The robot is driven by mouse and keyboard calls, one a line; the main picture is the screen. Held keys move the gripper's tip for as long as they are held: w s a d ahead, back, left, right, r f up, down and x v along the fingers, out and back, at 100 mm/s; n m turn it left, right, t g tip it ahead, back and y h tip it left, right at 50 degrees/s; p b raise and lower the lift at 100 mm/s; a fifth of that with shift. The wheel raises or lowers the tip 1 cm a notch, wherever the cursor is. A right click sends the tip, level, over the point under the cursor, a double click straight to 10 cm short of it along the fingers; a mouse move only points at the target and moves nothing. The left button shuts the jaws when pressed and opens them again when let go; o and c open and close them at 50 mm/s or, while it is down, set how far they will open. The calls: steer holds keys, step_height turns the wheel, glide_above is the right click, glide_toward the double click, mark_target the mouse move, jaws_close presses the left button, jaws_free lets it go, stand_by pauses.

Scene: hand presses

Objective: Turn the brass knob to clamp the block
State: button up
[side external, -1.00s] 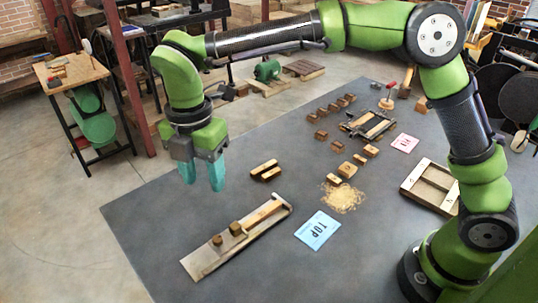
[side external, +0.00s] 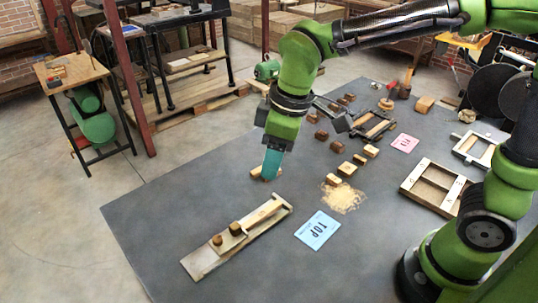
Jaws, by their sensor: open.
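My gripper (side external: 271,166) has teal fingers that point down over the middle of the table, at a pair of small wooden blocks (side external: 257,172). The fingers are seen edge on and partly hide the blocks; I cannot tell whether they touch. My gripper is open. A long wooden board fixture (side external: 208,262) lies at the front left, with a small block (side external: 236,228) and a small round brownish piece (side external: 217,240) on it. A dark-railed frame (side external: 372,125) lies farther back. I cannot tell for sure which piece is the brass knob.
A blue card marked TOP (side external: 318,231), a pink card (side external: 404,143) and a sawdust pile (side external: 342,197) lie on the grey table (side external: 150,215). A wooden frame (side external: 410,182) lies at the right. Several small blocks lie at the back.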

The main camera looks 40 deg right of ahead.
steer(key=s+d+r+m+t+y, duration=0.1)
steer(key=s+d+r+m+t, duration=0.1)
steer(key=s+d+m, duration=0.5)
steer(key=shift+s+d+m+t, duration=0.25)
steer(key=shift+d+m+t, duration=0.65)
steer(key=shift+d+m, duration=0.85)
steer(key=shift+d+n, duration=0.2)
steer(key=shift+n, duration=0.05)
